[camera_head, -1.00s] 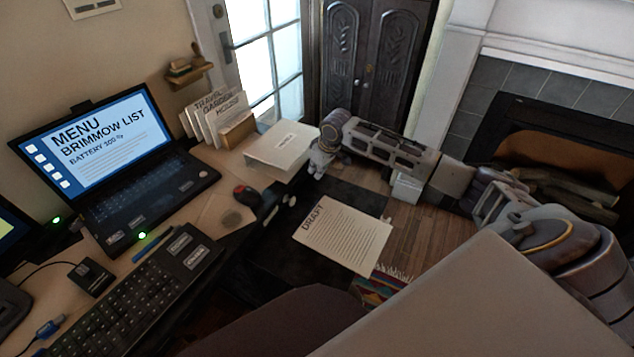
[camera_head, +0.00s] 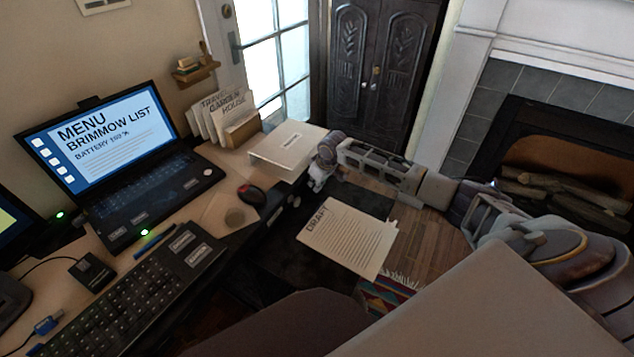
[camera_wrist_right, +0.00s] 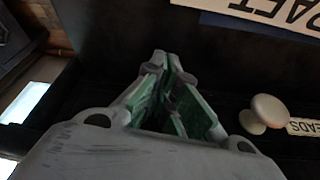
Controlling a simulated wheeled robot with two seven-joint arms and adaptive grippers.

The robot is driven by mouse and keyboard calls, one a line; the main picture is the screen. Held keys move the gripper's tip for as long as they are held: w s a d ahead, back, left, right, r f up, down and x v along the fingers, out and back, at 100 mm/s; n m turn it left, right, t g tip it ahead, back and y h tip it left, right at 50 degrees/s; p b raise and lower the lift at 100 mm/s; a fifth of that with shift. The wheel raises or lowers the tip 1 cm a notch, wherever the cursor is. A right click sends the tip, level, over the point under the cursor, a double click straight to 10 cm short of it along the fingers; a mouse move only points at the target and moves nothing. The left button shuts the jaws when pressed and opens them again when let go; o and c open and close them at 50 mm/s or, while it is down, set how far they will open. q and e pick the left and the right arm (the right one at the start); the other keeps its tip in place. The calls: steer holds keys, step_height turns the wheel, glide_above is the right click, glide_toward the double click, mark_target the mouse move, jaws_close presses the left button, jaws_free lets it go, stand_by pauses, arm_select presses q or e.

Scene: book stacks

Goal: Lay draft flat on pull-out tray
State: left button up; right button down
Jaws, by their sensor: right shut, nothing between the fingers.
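The draft (camera_head: 345,238) is a cream printed sheet headed DRAFT. It lies flat, face up, on a dark surface that looks like the pull-out tray (camera_head: 369,202), beside the desk. Its near right end extends close to a striped woven rug below. My right gripper (camera_head: 315,187) is shut and empty at the desk's front edge, just beyond the draft's headed end and apart from it. In the right wrist view the closed green-lined fingers (camera_wrist_right: 160,62) point at the dark surface, with the draft's heading (camera_wrist_right: 285,12) at the top right. My left gripper is not in view.
A pale knob (camera_wrist_right: 265,112) with a partly cut-off label is right of the fingers. The desk holds a laptop (camera_head: 105,150), keyboard (camera_head: 150,275), mouse (camera_head: 251,195) and white box (camera_head: 288,150). A fireplace (camera_head: 560,150) stands at right.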

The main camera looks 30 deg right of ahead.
mark_target(325, 198)
steer(key=shift+w+f, duration=0.1)
steer(key=shift+f, duration=0.25)
steer(key=shift+s+d, duration=0.25)
steer(key=shift+s, duration=0.45)
steer(key=shift+s+d, duration=0.2)
steer(key=shift+s, duration=0.5)
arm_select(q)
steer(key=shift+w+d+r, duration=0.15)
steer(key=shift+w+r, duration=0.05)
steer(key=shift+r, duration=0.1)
arm_select(e)
steer(key=shift+s+d, duration=0.15)
steer(key=shift+s, duration=0.35)
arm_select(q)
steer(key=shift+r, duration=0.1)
arm_select(e)
steer(key=shift+s, duration=0.15)
steer(key=shift+s+d+r+p, duration=0.1)
steer(key=shift+s+d+p, duration=0.1)
steer(key=shift+p, duration=0.35)
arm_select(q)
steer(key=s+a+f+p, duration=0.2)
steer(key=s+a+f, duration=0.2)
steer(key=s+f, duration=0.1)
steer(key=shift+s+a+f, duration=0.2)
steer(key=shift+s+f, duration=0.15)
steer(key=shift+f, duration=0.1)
arm_select(e)
steer(key=shift+s+d, duration=0.15)
steer(key=shift+s, duration=0.55)
